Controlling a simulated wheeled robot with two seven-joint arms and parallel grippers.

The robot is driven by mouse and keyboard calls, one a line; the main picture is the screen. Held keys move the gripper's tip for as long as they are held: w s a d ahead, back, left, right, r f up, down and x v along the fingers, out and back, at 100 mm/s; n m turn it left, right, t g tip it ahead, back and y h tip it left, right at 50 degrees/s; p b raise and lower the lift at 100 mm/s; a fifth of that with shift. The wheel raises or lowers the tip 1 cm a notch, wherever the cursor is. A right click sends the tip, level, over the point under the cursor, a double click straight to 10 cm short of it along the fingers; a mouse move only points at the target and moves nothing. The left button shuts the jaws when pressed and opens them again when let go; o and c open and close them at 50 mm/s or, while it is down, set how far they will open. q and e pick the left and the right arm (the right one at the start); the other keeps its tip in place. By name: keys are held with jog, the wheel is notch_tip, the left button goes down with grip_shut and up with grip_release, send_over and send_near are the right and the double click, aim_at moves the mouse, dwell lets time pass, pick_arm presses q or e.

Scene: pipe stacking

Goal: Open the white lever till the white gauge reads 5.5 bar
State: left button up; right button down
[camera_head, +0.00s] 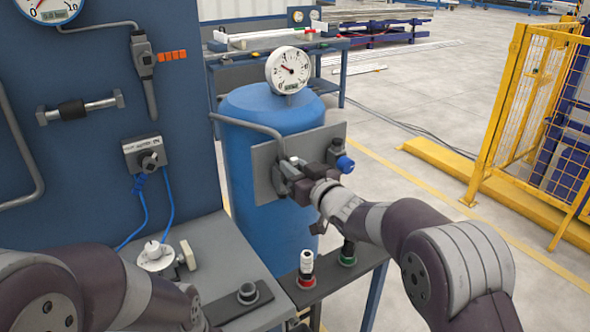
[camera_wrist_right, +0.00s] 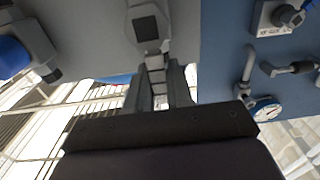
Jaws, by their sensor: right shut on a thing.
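The white gauge (camera_head: 289,68) sits on top of the blue tank (camera_head: 262,125). Its needle points to the upper left; the scale is too small to read exactly. A grey plate (camera_head: 327,135) on the tank carries a valve. My right gripper (camera_head: 300,183) is at that valve, shut on the white lever, which it mostly hides in the head view. In the right wrist view, a pale segmented lever (camera_wrist_right: 156,76) shows between the fingers of my right gripper (camera_wrist_right: 160,92), below a grey valve body (camera_wrist_right: 147,24). My left arm enters at the lower left; its gripper does not show.
A blue knob (camera_head: 345,164) sits just right of the right gripper. Another gauge (camera_head: 50,8) is on the blue panel (camera_head: 95,150) at left. A red-ringed fitting (camera_head: 306,267) and a green-ringed one (camera_head: 347,254) stand on the bench below. A yellow fence (camera_head: 515,100) is at right.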

jog(key=shift+f, duration=0.1)
jog(key=c, duration=1.1)
grip_release()
jog(key=v, duration=1.2)
jog(key=shift+s+d, duration=0.15)
jog(key=shift+s, duration=0.15)
